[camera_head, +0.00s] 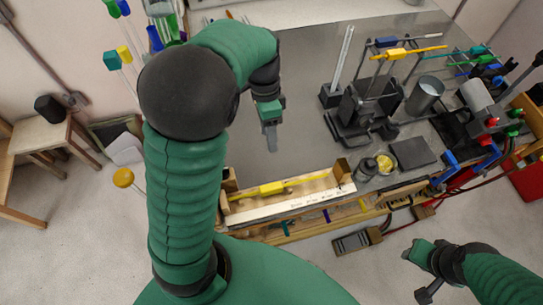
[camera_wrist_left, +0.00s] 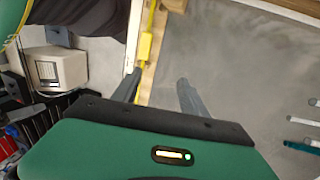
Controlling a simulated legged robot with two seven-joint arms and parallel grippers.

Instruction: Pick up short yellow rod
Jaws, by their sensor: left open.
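A yellow rod with a yellow block (camera_head: 270,188) on it lies lengthwise in a wooden tray (camera_head: 290,212) at the table's front edge. The yellow block also shows in the left wrist view (camera_wrist_left: 145,47), close to the left finger. Another yellow rod (camera_head: 420,50) with a block rests on a dark stand at the back right. My left gripper (camera_head: 270,143) is open and empty, above the bare tabletop behind the tray. Its two fingers also show in the left wrist view (camera_wrist_left: 158,90). My right gripper (camera_head: 430,288) is low at the lower right, off the table; its jaws are unclear.
The grey tabletop (camera_head: 305,100) is clear around the left gripper. A dark clamp stand (camera_head: 365,110), a metal cup (camera_head: 424,95), a small jar (camera_head: 385,163) and a dark plate (camera_head: 412,152) stand to the right. Colored rods hang at the upper left.

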